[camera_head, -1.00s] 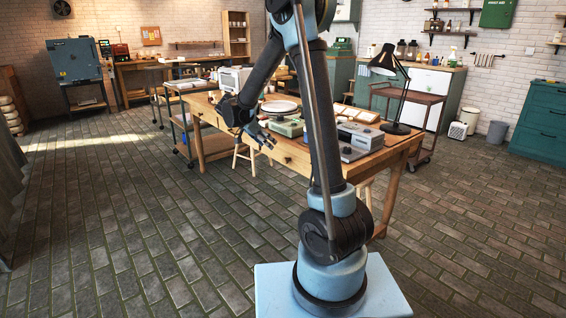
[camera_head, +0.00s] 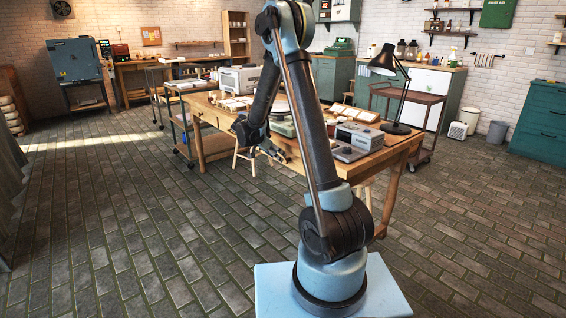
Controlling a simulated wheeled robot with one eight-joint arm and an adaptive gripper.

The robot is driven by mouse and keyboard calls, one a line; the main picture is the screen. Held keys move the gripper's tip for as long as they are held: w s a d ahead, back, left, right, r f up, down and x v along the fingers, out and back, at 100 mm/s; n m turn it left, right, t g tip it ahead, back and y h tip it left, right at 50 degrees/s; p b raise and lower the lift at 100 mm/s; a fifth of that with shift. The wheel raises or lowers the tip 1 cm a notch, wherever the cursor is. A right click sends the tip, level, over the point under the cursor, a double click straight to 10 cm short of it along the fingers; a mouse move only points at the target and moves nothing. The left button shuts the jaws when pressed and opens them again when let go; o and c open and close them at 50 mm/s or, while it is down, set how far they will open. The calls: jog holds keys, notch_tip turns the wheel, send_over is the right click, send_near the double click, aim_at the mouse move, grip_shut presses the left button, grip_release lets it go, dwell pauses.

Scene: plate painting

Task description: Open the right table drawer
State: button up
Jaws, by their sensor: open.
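The wooden work table (camera_head: 399,152) stands behind my arm, with its drawer front facing me. The left part of that front (camera_head: 212,118) shows left of my arm. The right drawer is mostly hidden behind my gripper and arm links, and I cannot make out its handle or whether it is shut. My gripper (camera_head: 277,155) is open and small in view, low in front of the table's front edge near the right drawer area. I see nothing between its fingers, and I cannot tell whether it touches the table.
A black desk lamp (camera_head: 387,62) and a grey device (camera_head: 359,136) stand on the table's right part. A stool (camera_head: 240,155) stands under the front edge. A dark cart (camera_head: 425,98) is behind the table. The brick floor (camera_head: 130,220) at left is clear.

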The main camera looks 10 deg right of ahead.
jog(key=x, duration=0.6)
grip_shut()
